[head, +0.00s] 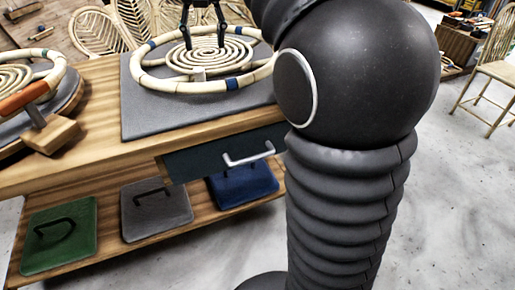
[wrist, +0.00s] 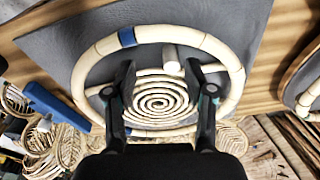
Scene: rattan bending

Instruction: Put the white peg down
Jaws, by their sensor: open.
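The white peg (head: 199,74) is a short pale cylinder. In the head view it stands at the near edge of the rattan coil (head: 180,62), inside a large rattan ring (head: 158,82) with blue bands. In the wrist view the peg (wrist: 171,58) shows between and beyond the fingertips, nearer the right one. My gripper (head: 206,47) is open above the coil, its fingers apart on both sides. It also shows in the wrist view (wrist: 161,68) with nothing held between the fingers. The peg's lower end is hard to make out.
The ring and coil lie on a grey mat (head: 140,122) on a wooden bench (head: 100,120). A blue-handled tool (wrist: 52,104) shows in the wrist view. A drawer (head: 215,157) is below.

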